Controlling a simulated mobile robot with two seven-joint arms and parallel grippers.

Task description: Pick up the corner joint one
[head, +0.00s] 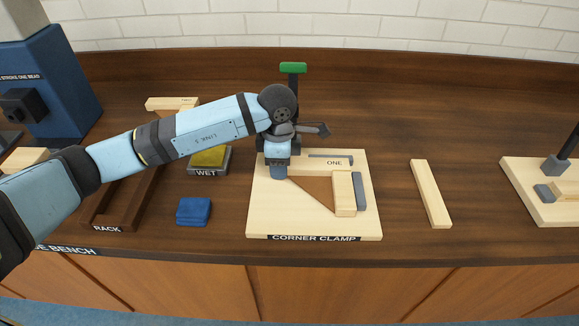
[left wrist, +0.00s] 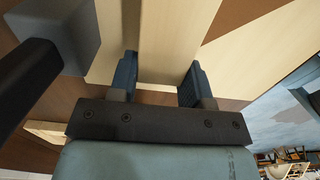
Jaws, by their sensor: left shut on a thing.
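The corner joint marked ONE (head: 337,162) lies on the pale corner clamp board (head: 285,226). One wooden bar runs across the back of the board and another comes forward at its right side, with a brown triangular area between them. My left gripper (head: 279,172) points down at the left end of the ONE bar and is shut on it. In the left wrist view, the two blue fingers (left wrist: 160,82) stand on either side of a pale wooden bar (left wrist: 166,45). My gripper and wrist hide the bar's left end in the head view. My right gripper is not in view.
A green-handled clamp post (head: 293,69) stands behind the joint, and a grey block (head: 360,191) beside its right bar. A wet sponge tray (head: 208,161), blue cloth (head: 194,211) and dark rack (head: 122,205) are left. A loose wooden strip (head: 431,194) lies right, with clear bench around it.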

